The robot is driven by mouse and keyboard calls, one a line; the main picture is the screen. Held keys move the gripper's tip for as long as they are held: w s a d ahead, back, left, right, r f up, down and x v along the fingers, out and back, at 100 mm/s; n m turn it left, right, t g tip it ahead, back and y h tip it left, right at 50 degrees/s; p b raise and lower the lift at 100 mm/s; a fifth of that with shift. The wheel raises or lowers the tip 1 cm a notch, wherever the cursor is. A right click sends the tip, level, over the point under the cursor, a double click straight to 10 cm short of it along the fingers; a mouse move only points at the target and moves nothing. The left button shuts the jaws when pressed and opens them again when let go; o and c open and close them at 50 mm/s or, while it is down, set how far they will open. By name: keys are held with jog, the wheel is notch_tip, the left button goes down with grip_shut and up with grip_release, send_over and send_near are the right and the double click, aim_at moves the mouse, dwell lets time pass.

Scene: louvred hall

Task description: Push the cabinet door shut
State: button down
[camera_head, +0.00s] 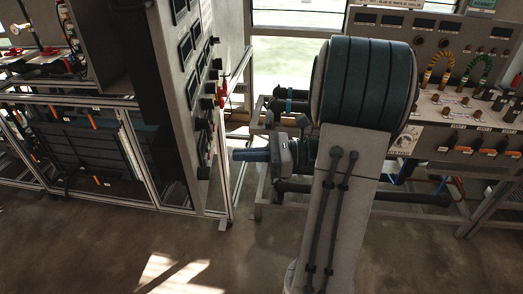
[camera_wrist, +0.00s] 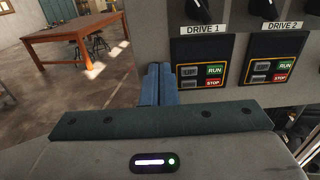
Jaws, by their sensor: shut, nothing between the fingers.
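The cabinet door (camera_head: 185,85) is a grey panel with meters, knobs and buttons. In the head view it stands swung out from the frame at the left, with its front facing right. My gripper (camera_head: 236,155) has blue fingers, shut and empty, pointing left at the door's lower part. In the wrist view the shut fingers (camera_wrist: 157,82) are in front of the grey door face (camera_wrist: 155,45), left of the DRIVE 1 buttons (camera_wrist: 201,70). I cannot tell whether the fingertips touch the door. The hinge is not clear to see.
A metal rack (camera_head: 70,150) with cables stands at the left. A control bench (camera_head: 465,120) with yellow and green cables stands at the right, behind my arm. A brown table (camera_wrist: 75,38) shows far off in the wrist view. The floor in front (camera_head: 110,240) is clear.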

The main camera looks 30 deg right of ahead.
aim_at(196, 156)
jog(key=p+x, duration=0.1)
jog(key=x, duration=0.7)
jog(key=shift+a, duration=0.15)
